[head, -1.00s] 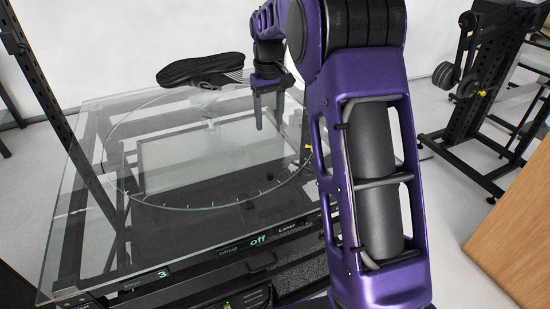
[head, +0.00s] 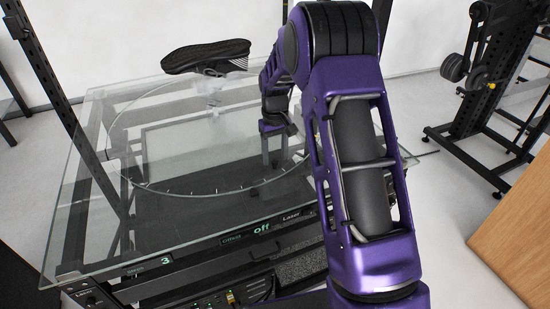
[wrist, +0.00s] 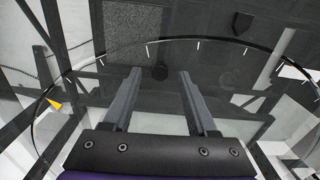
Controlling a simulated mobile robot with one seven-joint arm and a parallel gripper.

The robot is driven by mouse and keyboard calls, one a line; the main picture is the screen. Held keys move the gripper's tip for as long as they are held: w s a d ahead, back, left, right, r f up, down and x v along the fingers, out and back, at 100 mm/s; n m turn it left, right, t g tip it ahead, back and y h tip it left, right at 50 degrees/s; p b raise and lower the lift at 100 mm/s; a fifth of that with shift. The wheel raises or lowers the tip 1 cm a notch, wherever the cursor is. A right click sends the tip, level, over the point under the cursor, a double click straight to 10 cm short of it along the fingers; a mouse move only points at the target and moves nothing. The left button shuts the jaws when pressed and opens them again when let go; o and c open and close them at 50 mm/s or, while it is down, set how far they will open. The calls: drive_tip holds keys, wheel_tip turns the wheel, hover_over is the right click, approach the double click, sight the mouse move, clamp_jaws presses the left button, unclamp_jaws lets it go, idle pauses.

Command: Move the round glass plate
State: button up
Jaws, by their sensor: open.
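The round glass plate (head: 165,165) is clear and lies flat within the larger square glass top of the turntable. In the head view only its thin rim and tick marks stand out. In the wrist view its rim (wrist: 198,41) curves across the top, with white ticks and one yellow marker (wrist: 54,103) at left. My gripper (head: 275,158) is over the right part of the plate in the head view. In the wrist view my gripper (wrist: 158,75) has two grey fingers spread apart with nothing between them. I cannot tell whether the fingertips touch the glass.
A black shoe (head: 206,57) sits above the plate's far side on a clear support. The square glass top (head: 75,245) surrounds the plate. A black upright post (head: 62,90) stands at left. A weight rack (head: 478,95) and a wooden panel (head: 515,225) are at right.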

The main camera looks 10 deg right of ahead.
drive_tip(key=shift+f, duration=0.6)
clamp_jaws()
drive_tip(key=shift+r, duration=0.1)
idle(1.0)
